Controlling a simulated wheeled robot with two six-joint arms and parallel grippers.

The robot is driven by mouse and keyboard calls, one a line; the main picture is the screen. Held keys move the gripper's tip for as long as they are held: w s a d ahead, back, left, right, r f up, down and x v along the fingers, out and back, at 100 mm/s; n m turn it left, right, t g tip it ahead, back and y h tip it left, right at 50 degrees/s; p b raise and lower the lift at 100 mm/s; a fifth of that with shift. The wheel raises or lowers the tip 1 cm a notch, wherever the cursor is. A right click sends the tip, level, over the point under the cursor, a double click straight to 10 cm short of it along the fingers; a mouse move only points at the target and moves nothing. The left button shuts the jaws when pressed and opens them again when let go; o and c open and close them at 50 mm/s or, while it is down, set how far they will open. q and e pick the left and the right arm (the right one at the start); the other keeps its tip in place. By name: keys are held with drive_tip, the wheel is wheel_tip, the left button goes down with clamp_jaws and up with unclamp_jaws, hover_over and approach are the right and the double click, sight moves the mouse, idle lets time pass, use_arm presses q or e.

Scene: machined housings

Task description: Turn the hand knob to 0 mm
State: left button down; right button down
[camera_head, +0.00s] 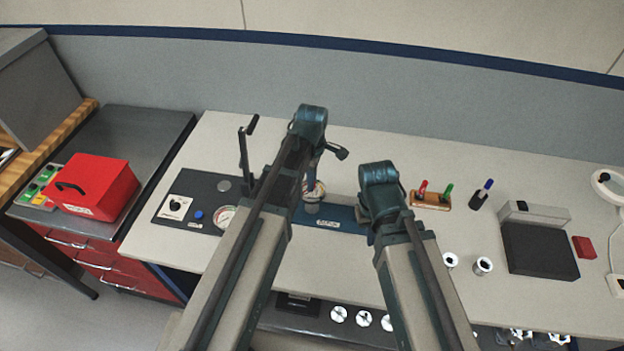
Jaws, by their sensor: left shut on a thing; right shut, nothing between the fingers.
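A fixture with a dark blue base (345,216) stands on the bench in the middle of the head view. Its label is too small to read. A round metal part (312,207) and part of a pale round dial rise from it. My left gripper (312,184) points down over this fixture, largely hidden by my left arm. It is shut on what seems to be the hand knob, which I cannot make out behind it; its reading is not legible. My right gripper (371,232) is shut and empty, right of the fixture, mostly hidden behind my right arm.
A dark panel (205,187) with a gauge, blue button and upright lever is left. A red box (92,186) stands on the side cabinet. A pen rack (430,199), a dark grey block (540,250) and small metal cylinders (483,266) are right. The back bench is mostly clear.

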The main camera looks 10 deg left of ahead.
use_arm(q)
drive_tip(key=shift+n, duration=0.5)
drive_tip(key=c, duration=0.7)
unclamp_jaws()
drive_tip(key=shift+r, duration=0.15)
wheel_tip(320, 180, up, 14)
drive_tip(key=p, duration=1.3)
drive_tip(key=shift+f+p, duration=0.25)
drive_tip(key=shift+p, duration=0.15)
